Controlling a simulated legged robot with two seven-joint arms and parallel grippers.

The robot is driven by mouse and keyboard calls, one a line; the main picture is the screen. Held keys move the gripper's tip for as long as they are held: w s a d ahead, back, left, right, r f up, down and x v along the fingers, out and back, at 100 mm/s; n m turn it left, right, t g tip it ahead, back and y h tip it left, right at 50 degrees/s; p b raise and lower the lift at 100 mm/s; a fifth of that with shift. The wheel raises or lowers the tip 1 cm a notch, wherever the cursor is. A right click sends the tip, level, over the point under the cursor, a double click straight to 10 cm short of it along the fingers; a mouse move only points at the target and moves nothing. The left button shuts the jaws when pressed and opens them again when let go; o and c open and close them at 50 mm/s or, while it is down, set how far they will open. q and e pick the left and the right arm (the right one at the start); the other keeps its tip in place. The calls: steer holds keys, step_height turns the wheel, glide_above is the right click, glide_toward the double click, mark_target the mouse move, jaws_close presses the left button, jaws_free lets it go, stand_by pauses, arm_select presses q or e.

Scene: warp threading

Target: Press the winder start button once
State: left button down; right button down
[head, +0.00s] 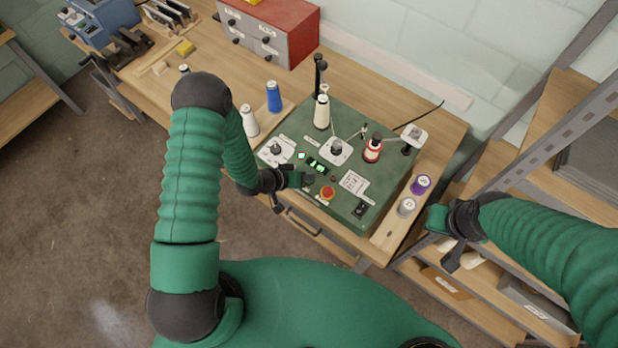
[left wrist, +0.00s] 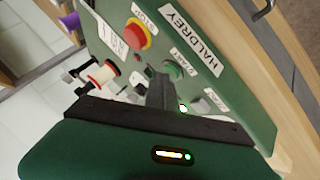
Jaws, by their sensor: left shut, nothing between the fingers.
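The winder is a green machine (head: 345,195) on the bench. In the left wrist view its panel (left wrist: 228,88) carries the green start button (left wrist: 174,69) with a START label, near a red stop button (left wrist: 138,35) on a yellow ring. My left gripper (head: 309,181) is shut and empty at the panel's front edge, left of the red stop button (head: 327,193). In the left wrist view its dark fingertips (left wrist: 160,80) are right beside the start button; I cannot tell whether they touch. In the head view the gripper hides the start button. My right gripper (head: 438,218) is off to the right, its fingers unclear.
Cream (head: 322,112) and red (head: 373,148) spools stand on the machine. White (head: 249,121) and blue (head: 274,97) spools stand to its left, purple (head: 420,185) and grey (head: 406,206) ones to its right. A red drawer cabinet (head: 290,35) stands behind. Shelving is at right.

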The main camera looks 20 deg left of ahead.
arm_select(q)
steer(key=shift+r, duration=0.1)
steer(key=shift+r+p, duration=0.75)
step_height(320, 180, up, 5)
steer(key=p, duration=0.4)
stand_by(0.4)
stand_by(0.4)
